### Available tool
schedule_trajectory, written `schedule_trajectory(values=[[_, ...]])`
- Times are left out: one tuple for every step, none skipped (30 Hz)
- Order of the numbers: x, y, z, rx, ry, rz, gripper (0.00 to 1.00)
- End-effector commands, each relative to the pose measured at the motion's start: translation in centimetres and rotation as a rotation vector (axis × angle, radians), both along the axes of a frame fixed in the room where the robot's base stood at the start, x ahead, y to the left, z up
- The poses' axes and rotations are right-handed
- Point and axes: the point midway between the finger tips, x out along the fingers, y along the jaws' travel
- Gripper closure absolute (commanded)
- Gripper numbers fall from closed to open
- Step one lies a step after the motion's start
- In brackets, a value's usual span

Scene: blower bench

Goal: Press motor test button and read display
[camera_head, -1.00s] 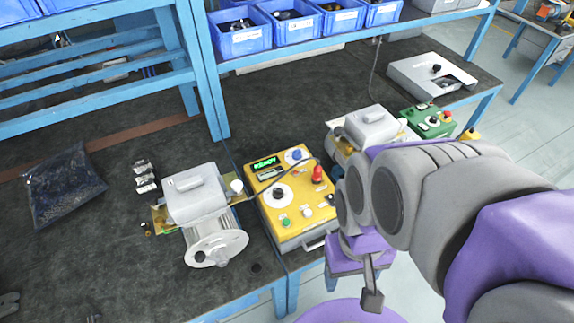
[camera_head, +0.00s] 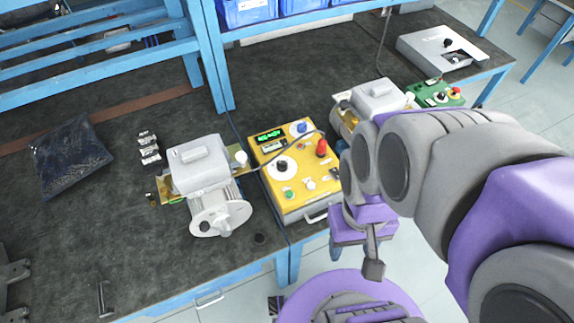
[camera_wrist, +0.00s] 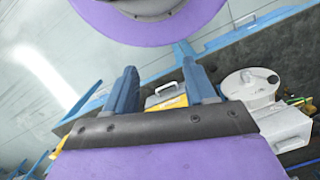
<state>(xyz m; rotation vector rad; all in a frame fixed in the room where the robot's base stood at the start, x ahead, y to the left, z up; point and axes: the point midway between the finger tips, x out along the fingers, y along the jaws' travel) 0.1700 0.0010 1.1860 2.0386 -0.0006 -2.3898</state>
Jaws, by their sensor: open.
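A yellow test box (camera_head: 304,206) stands at the bench's front edge in the head view. Its top carries a green-lit display (camera_head: 270,136), too small to read surely, a black dial (camera_head: 282,166), a green button (camera_head: 289,194), a white button (camera_head: 309,184) and a red knob (camera_head: 321,148). A grey blower motor (camera_head: 203,178) stands left of it, joined by a cable. My gripper (camera_wrist: 163,78) is open and empty in the wrist view, with the box's handle and yellow edge (camera_wrist: 166,101) beyond, between its fingers. In the head view my arm hangs right of the box, apart from it.
A second motor (camera_head: 370,103) and a green control box (camera_head: 432,94) stand behind my arm. A dark bag (camera_head: 70,157) and small parts (camera_head: 149,148) lie at left. Blue bins (camera_head: 247,11) sit on the shelf. The bench centre behind the box is clear.

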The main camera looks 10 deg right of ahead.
Motion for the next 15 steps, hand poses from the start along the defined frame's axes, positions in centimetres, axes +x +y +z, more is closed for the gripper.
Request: schedule_trajectory(values=[[0.0,0.0,0.0,0.0,0.0,0.0,0.5],[0.0,0.0,0.0,0.0,0.0,0.0,0.53],[0.0,0.0,0.0,0.0,0.0,0.0,0.57],[0.0,0.0,0.0,0.0,0.0,0.0,0.6],[0.0,0.0,0.0,0.0,0.0,0.0,0.62],[0.0,0.0,0.0,0.0,0.0,0.0,0.66],[0.0,0.0,0.0,0.0,0.0,0.0,0.69],[0.0,0.0,0.0,0.0,0.0,0.0,0.72],[0.0,0.0,0.0,0.0,0.0,0.0,0.76],[0.0,0.0,0.0,0.0,0.0,0.0,0.79],[0.0,0.0,0.0,0.0,0.0,0.0,0.82],[0.0,0.0,0.0,0.0,0.0,0.0,0.85],[0.0,0.0,0.0,0.0,0.0,0.0,0.88],[0.0,0.0,0.0,0.0,0.0,0.0,0.91],[0.0,0.0,0.0,0.0,0.0,0.0,0.95]])
